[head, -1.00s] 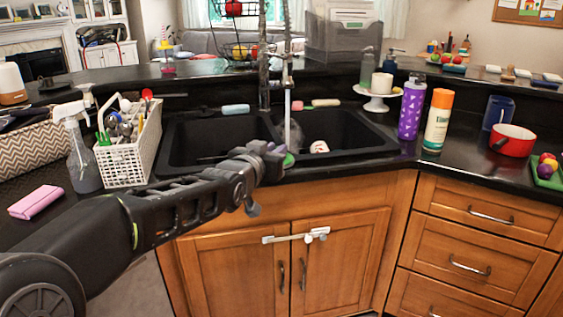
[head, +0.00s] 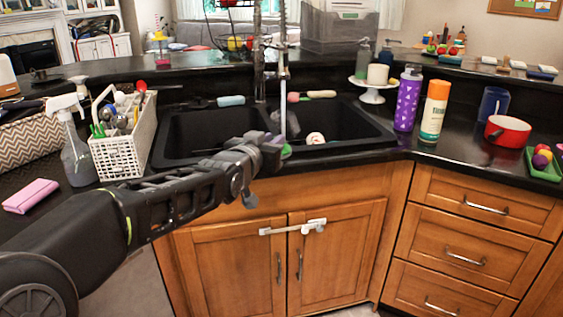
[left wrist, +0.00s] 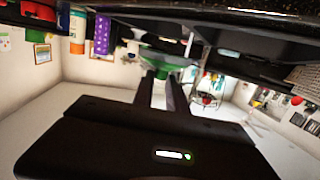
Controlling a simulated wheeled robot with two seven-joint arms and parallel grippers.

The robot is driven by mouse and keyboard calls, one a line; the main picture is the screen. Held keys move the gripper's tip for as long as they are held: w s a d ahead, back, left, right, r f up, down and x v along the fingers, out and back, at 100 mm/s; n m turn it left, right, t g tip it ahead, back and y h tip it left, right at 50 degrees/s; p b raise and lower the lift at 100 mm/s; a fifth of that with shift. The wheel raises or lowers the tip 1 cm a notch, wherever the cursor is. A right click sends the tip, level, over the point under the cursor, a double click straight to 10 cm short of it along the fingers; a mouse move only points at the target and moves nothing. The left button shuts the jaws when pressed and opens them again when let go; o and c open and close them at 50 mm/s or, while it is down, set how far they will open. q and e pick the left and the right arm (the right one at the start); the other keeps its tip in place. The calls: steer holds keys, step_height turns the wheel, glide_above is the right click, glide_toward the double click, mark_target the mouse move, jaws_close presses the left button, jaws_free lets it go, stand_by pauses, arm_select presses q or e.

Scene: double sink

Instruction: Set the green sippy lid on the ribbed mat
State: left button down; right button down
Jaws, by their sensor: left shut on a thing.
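My left gripper (head: 275,148) reaches in from the left and is over the front of the double sink, near the divider. It is shut on the green sippy lid (head: 286,152), of which only a small green edge shows past the fingers in the head view. In the left wrist view the green lid (left wrist: 165,58) shows at the ends of the two fingers (left wrist: 163,82). The lid is above the sink front, close to the running tap stream. I cannot make out the ribbed mat in these frames. My right gripper is not in view.
The tall faucet (head: 262,60) stands behind the sink. A white utensil caddy (head: 125,155) and spray bottle (head: 75,150) stand left. A purple bottle (head: 408,98), orange-white bottle (head: 433,110) and red pot (head: 507,131) stand right. A white item (head: 315,138) lies in the right basin.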

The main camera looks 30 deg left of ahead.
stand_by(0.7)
arm_select(q)
steer(key=d+f+m+h, duration=0.3)
steer(key=d+f+h, duration=0.1)
steer(key=d+f, duration=0.4)
steer(key=d+f+m+h, duration=0.2)
steer(key=d+f+h, duration=0.2)
steer(key=d+f, duration=0.5)
steer(key=d, duration=0.4)
steer(key=shift+w+d+m, duration=0.25)
steer(key=shift+d+m, duration=0.05)
steer(key=shift+m, duration=0.1)
steer(key=shift+f+g, duration=0.15)
steer(key=shift+g, duration=0.15)
